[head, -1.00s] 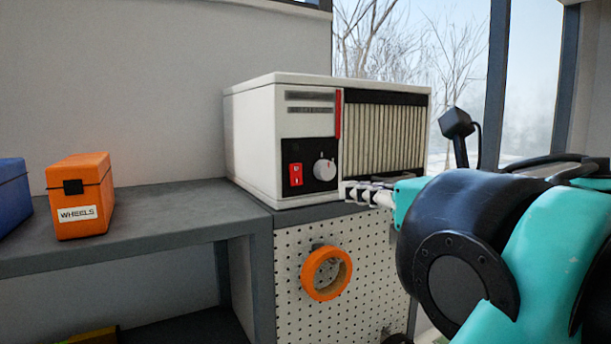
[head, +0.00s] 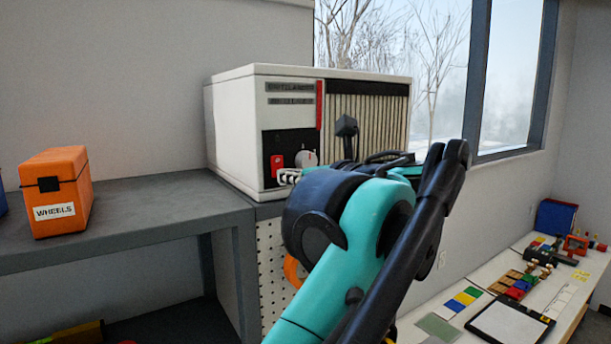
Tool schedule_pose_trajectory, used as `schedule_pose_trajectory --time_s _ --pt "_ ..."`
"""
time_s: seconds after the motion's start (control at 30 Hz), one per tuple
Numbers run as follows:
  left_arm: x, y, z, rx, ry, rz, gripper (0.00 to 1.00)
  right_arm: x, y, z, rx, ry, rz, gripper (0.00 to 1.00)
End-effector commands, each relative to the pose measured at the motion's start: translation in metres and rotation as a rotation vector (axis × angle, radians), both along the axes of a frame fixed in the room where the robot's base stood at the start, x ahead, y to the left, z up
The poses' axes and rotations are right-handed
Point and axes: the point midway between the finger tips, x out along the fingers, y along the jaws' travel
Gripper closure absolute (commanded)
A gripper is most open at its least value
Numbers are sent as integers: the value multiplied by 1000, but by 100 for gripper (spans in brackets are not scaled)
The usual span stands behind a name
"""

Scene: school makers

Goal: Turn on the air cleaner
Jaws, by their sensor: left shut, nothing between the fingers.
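The air cleaner (head: 232,135) is a white box with a ribbed front grille, standing on the grey bench corner. Its black control panel carries a red rocker switch (head: 277,163) on the left and a pale round knob (head: 306,158) on the right. My left gripper (head: 287,177) is shut and empty, its light fingertips just below the knob and low to the right of the switch. I cannot tell whether it touches the panel. My arm hides the lower grille. The switch's position is too small to read. My right gripper is not in view.
An orange box labelled WHEELS (head: 60,190) stands on the grey bench (head: 150,212) at left, with clear bench between it and the cleaner. An orange ring (head: 292,270) on the pegboard is partly hidden by my arm. A white table (head: 455,322) with craft items lies at right.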

Motion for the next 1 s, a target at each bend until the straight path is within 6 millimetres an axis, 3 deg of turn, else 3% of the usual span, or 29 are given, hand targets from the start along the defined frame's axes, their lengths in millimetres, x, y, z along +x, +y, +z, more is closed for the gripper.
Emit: schedule_pose_trajectory --time_s 0.6,1.0 --pt "16 13 -4 4 -5 2 100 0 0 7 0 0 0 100" --pt "16 11 -5 3 -4 0 100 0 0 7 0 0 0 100"
